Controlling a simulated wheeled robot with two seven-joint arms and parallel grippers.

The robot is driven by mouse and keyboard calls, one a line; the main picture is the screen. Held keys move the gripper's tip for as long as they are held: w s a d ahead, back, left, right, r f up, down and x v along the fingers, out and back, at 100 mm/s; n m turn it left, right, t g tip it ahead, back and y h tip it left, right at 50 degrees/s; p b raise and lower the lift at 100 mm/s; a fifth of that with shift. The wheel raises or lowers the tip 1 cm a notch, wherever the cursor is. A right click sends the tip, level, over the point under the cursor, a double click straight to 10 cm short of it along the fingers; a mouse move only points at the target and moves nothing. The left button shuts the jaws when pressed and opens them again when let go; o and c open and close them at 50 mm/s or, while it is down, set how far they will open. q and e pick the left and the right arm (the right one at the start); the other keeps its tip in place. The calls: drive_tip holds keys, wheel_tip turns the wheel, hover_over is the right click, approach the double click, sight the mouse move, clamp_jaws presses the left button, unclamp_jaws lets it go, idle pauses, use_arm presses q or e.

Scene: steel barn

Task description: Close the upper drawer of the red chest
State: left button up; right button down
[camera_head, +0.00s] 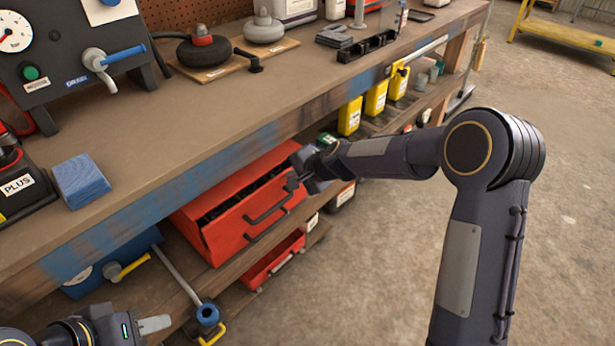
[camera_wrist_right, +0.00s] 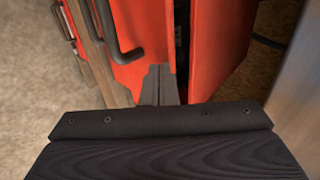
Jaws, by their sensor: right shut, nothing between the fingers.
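The red chest (camera_head: 250,172) stands under the workbench. Its upper drawer (camera_head: 228,238) is pulled out, with a dark bar handle on the front and a dark gap showing behind the front. The drawer also shows in the right wrist view (camera_wrist_right: 122,78). My right gripper (camera_head: 298,178) is shut and empty at the right end of the drawer front. In the right wrist view its fingertips (camera_wrist_right: 159,80) are close to the red front; contact is unclear. My left gripper (camera_head: 152,325) is at the lower left, away from the chest; its jaw opening cannot be made out.
A lower red drawer (camera_head: 274,262) with a handle sits below. The workbench top (camera_head: 190,112) overhangs the chest. A blue-and-yellow tool (camera_head: 208,315) lies left of it, and yellow bottles (camera_head: 350,116) stand beyond.

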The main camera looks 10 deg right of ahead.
drive_tip(key=shift+w+a+r+p, duration=0.1)
drive_tip(key=shift+w+a+p, duration=0.35)
drive_tip(key=shift+w+a, duration=0.45)
use_arm(q)
drive_tip(key=shift+r, duration=0.75)
use_arm(e)
drive_tip(key=shift+w+d, duration=0.1)
drive_tip(key=shift+w, duration=0.05)
drive_tip(key=shift+r, duration=0.1)
use_arm(q)
drive_tip(key=shift+s, duration=0.1)
